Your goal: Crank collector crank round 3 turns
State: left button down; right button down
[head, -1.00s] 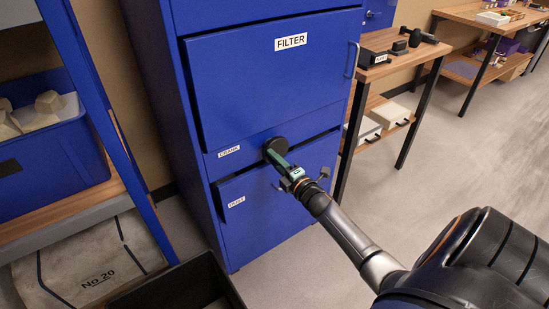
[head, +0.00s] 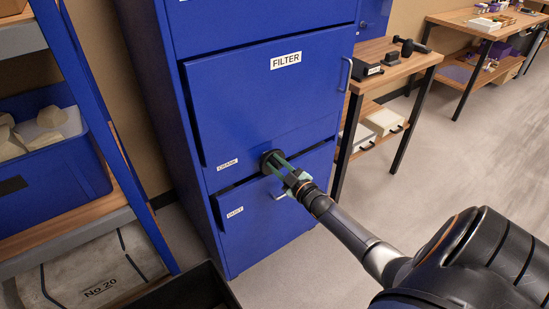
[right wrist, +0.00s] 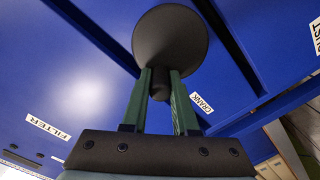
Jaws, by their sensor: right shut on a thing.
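The collector crank is a dark round disc (head: 270,159) on the front of the blue collector cabinet (head: 255,100), beside the CRANK label (head: 227,165). In the right wrist view the disc (right wrist: 172,38) is seen close up, with a short dark knob (right wrist: 160,88) on it. My right gripper (head: 279,166) reaches the crank from the lower right. Its green fingers (right wrist: 159,90) are shut on the knob, one on each side. The disc hides the crank's mount on the cabinet. My left gripper is not in view.
The FILTER panel (head: 225,90) is above the crank and the DUST drawer (head: 260,225) below, with a handle near my gripper. A blue shelf rack (head: 95,130) stands left, a dark open bin (head: 190,290) below it. A wooden bench (head: 400,62) stands right. The floor at right is clear.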

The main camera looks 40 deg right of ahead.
aim_at(280, 155)
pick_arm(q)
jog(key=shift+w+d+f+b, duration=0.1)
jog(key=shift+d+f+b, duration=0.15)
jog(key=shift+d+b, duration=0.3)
pick_arm(e)
jog(key=shift+s+d+f+m, duration=0.1)
jog(key=shift+d+m, duration=0.55)
jog(key=shift+m, duration=1.55)
jog(key=shift+s+d+f+m, duration=0.1)
jog(key=shift+d+m, duration=0.5)
jog(key=shift+m, duration=1.6)
jog(key=shift+d+f+m, duration=0.1)
jog(key=shift+d+m, duration=0.55)
jog(key=shift+m, duration=1.55)
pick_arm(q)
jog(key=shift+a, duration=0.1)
pick_arm(e)
jog(key=c, duration=0.7)
grip_release()
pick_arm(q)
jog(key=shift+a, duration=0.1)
pick_arm(e)
jog(key=shift+s, duration=0.1)
